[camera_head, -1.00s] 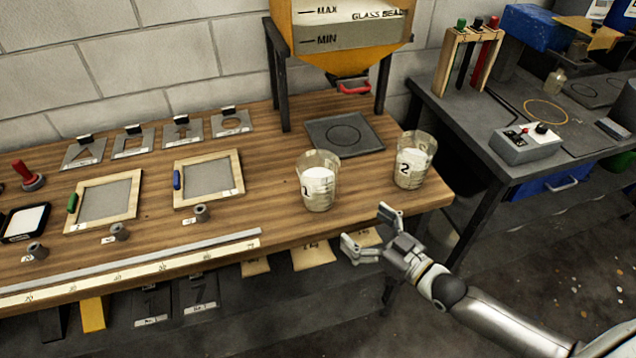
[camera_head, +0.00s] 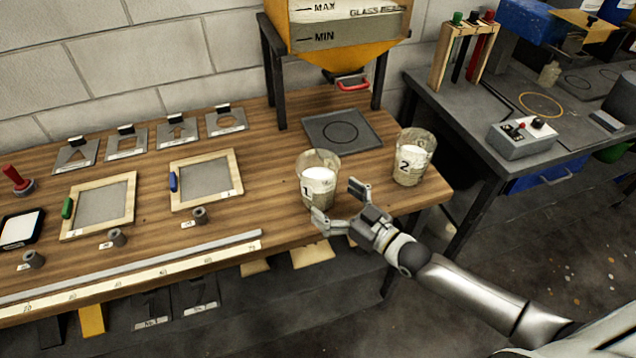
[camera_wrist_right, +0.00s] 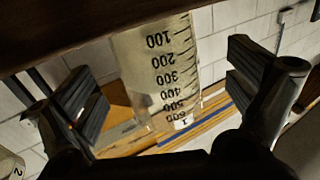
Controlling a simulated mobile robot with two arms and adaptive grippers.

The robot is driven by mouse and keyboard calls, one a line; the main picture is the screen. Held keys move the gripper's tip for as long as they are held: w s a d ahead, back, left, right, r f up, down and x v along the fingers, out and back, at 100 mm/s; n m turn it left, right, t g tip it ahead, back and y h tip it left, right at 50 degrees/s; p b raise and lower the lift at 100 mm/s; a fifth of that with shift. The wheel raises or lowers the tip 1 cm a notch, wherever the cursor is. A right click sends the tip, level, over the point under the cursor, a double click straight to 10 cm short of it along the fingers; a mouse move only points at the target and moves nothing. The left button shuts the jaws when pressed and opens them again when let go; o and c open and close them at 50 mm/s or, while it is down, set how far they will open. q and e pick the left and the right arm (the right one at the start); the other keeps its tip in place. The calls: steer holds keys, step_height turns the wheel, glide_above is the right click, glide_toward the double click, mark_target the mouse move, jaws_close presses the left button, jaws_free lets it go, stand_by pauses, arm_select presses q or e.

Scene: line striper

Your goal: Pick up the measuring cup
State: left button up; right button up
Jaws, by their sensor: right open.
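Two clear measuring cups with white contents stand upright on the wooden bench. The cup labelled 1 (camera_head: 318,178) is near the bench's front edge. The cup labelled 2 (camera_head: 413,157) stands to its right. My right gripper (camera_head: 338,206) is open, with its fingers at the front and right of cup 1. In the right wrist view, cup 1 (camera_wrist_right: 158,65) shows its printed scale upside down between the two spread fingers (camera_wrist_right: 168,95). I cannot tell if a finger touches it. Cup 2 (camera_wrist_right: 10,165) shows at the lower left of that view. My left gripper is not in view.
A hopper (camera_head: 348,50) on dark legs stands behind the cups, with a dark plate (camera_head: 342,131) below it. Framed screens (camera_head: 205,180) and a long ruler (camera_head: 130,273) lie to the left. A second table with a control box (camera_head: 522,139) stands right.

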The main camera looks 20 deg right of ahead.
mark_target(306, 173)
steer(key=w, duration=0.2)
steer(key=w+a+p, duration=0.1)
steer(key=shift+w+r, duration=0.1)
steer(key=shift+r, duration=0.25)
steer(key=shift+w+a+f, duration=0.1)
steer(key=shift+w+a, duration=0.25)
steer(key=shift+w, duration=0.2)
steer(key=c, duration=1.4)
steer(key=shift+c, duration=0.6)
steer(key=shift+r, duration=0.35)
